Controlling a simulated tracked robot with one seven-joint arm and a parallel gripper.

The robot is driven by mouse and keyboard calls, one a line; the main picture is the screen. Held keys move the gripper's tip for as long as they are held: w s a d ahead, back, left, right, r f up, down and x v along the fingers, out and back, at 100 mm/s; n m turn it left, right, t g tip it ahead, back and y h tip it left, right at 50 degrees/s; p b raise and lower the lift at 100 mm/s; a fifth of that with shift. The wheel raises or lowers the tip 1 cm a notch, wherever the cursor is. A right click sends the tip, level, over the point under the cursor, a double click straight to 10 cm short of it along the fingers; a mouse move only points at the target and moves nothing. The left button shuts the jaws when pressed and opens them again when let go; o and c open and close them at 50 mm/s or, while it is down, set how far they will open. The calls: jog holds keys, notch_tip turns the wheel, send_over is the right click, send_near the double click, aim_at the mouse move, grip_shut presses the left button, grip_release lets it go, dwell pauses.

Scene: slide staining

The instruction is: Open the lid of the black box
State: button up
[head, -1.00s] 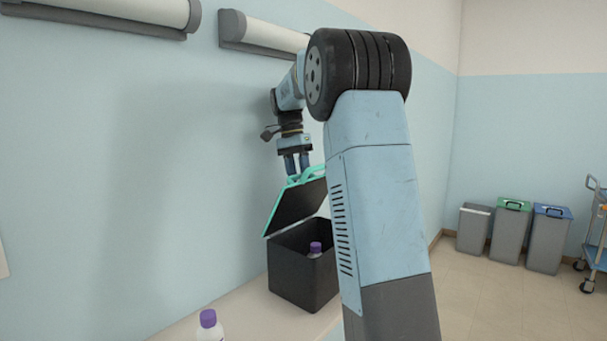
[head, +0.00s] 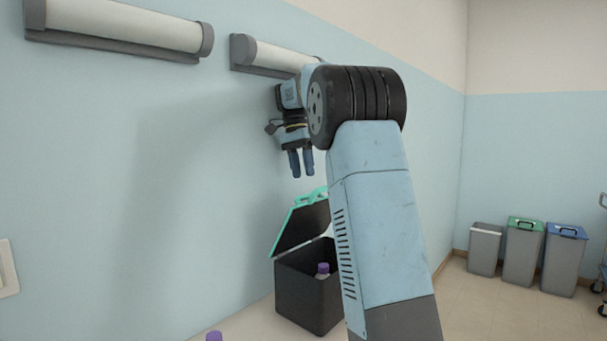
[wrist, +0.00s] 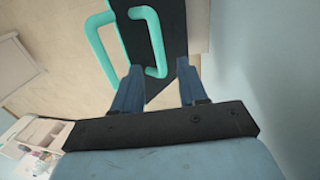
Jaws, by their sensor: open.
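The black box (head: 306,297) stands on the pale counter in the head view, partly hidden on its right by my arm. Its lid (head: 298,227) is raised and tilted back toward the wall, with a teal edge and a teal handle (head: 312,195) at its top. A purple-capped bottle (head: 322,270) shows inside the box. My gripper (head: 302,176) is open and empty, above the handle and apart from it. In the wrist view, the teal handle (wrist: 152,42) and dark lid (wrist: 165,75) lie beyond the fingers of my gripper (wrist: 158,75).
Another purple cap (head: 214,336) shows at the bottom edge of the head view. Two white wall rolls (head: 125,27) are mounted above, and the blue wall is close behind the box. Grey bins (head: 521,255) stand on the floor at right.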

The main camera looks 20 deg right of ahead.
jog(key=shift+c, duration=0.4)
jog(key=shift+c, duration=0.8)
jog(key=shift+s+r, duration=0.15)
jog(key=shift+s, duration=0.15)
jog(key=shift+c, duration=0.7)
jog(key=s+r+t, duration=0.1)
jog(key=s, duration=0.2)
jog(key=s+a+r+m+t+y, duration=0.1)
jog(key=s+t, duration=0.1)
jog(key=s+r+t, duration=0.1)
jog(key=s+t, duration=0.1)
jog(key=s, duration=0.1)
jog(key=shift+s+a+r+m+y, duration=0.2)
jog(key=shift+s+m+y, duration=0.1)
jog(key=shift+y, duration=0.1)
grip_shut()
jog(key=shift+s+a+r+t, duration=0.1)
jog(key=shift+s+a+t, duration=0.05)
jog(key=shift+s+t, duration=0.3)
send_near(308, 211)
jog(key=shift+w+a+f, duration=0.2)
jog(key=shift+w+f, duration=1)
jog(key=shift+w, duration=0.15)
jog(key=shift+w+a+f, duration=0.2)
jog(key=shift+w+f, duration=1)
jog(key=shift+w, duration=0.15)
